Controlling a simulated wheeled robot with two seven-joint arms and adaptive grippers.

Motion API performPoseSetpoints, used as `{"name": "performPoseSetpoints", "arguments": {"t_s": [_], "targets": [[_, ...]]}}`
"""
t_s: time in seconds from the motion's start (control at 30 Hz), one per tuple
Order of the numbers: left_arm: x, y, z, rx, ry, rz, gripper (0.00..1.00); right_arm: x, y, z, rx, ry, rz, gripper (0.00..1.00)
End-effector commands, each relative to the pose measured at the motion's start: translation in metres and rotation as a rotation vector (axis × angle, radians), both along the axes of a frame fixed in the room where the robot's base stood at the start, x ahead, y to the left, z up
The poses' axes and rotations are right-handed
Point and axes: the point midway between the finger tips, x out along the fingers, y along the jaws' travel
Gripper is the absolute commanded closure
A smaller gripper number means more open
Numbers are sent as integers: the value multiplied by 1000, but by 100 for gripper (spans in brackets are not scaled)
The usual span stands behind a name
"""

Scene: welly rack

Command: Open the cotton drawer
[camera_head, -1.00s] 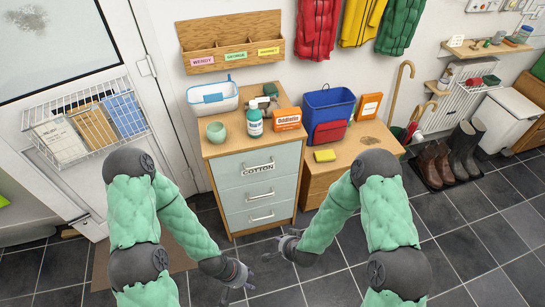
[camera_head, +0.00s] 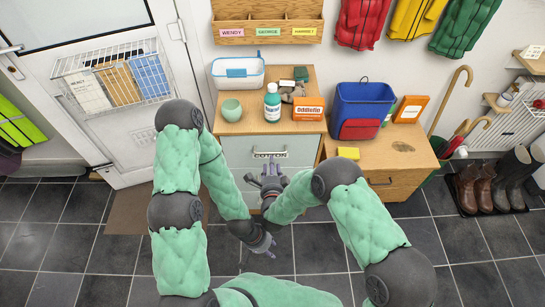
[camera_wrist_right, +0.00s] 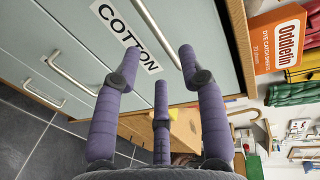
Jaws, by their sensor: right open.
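The cotton drawer (camera_head: 239,146) is the pale grey top drawer of the wooden cabinet and looks shut. Its COTTON label (camera_head: 270,155) and metal bar handle show in the head view. In the right wrist view the COTTON label (camera_wrist_right: 126,36) and the handle (camera_wrist_right: 157,27) appear tilted, close beyond the fingers. My right gripper (camera_head: 270,180) is in front of the cabinet, just below the label in the head view; its purple fingers (camera_wrist_right: 160,82) are spread and empty, apart from the handle. My left gripper (camera_head: 268,248) is lower, over the floor; its finger opening is unclear.
A lower wooden bench (camera_head: 410,164) with a blue bag (camera_head: 358,108) adjoins at right. A second drawer handle (camera_wrist_right: 72,76) lies below. Open tiled floor surrounds my arms.

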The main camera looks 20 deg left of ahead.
Motion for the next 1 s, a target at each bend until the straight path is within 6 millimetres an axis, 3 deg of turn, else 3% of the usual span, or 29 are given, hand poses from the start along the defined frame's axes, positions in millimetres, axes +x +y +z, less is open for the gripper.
{"name": "performPoseSetpoints", "arguments": {"t_s": [0.3, 0.77, 0.93, 1.0], "targets": [[0, 0, -17, 0, 0, 0, 60, 46, 13, -12, 0, 1, 0, 59], [0, 0, -20, 0, 0, -1, 60, 57, 16, -13, -2, 1, 1, 59], [0, 0, -20, 0, 0, 0, 60, 57, 16, -13, -2, 1, 1, 100], [0, 0, -20, 0, 0, 0, 60, 57, 16, -13, -2, 1, 1, 100]]}}
